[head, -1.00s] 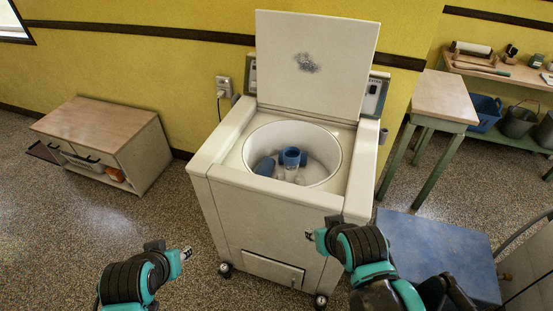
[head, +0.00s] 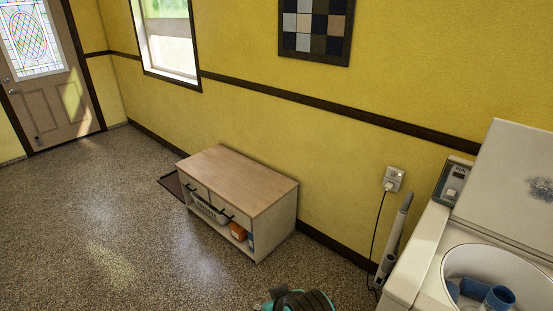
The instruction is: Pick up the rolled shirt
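The white washer (head: 424,250) stands at the right edge with its lid (head: 515,180) raised. In its round tub, cut off by the frame edge, are a blue cup-shaped cylinder (head: 497,298) and a smaller blue piece (head: 453,291) to its left. I cannot tell whether either is a rolled shirt, and I see no clear rolled shirt elsewhere. Part of my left arm, black and teal, shows at the bottom middle, in front of the low cabinet. Its gripper does not show. My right arm and gripper are out of view.
A low cabinet (head: 240,179) with a wood top stands against the yellow wall; its open lower shelf holds an orange item (head: 238,231). A slim grey upright tool (head: 396,240) and a plugged-in cord stand beside the washer. The speckled floor at left is clear, up to a door (head: 60,105).

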